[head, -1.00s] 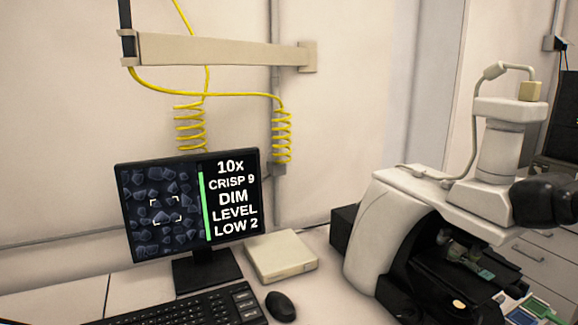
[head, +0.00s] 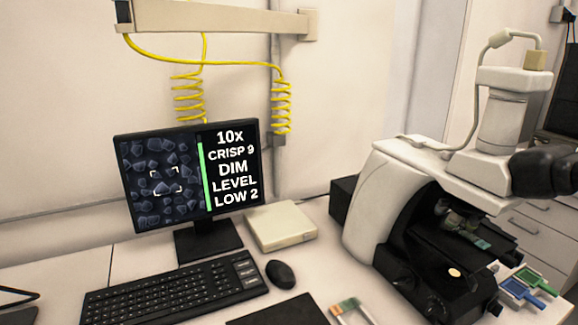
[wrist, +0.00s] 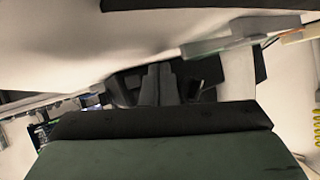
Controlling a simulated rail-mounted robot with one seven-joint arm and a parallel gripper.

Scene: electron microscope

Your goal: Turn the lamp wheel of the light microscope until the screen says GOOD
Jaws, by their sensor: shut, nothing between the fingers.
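The light microscope (head: 400,195) is white and black and stands at the right in the head view. Its lamp wheel cannot be made out. The screen (head: 190,175) stands left of it and reads 10x, CRISP 9, DIM, LEVEL LOW 2, beside a green bar and a dim grey picture of grains. My gripper (wrist: 158,85) shows only in the wrist view, with its grey fingers together and nothing between them. Its place relative to the microscope cannot be told.
A keyboard (head: 175,291) and mouse (head: 280,274) lie before the screen. A pale flat box (head: 281,227) sits between screen and microscope. Blue and green slide holders (head: 527,287) lie at the right.

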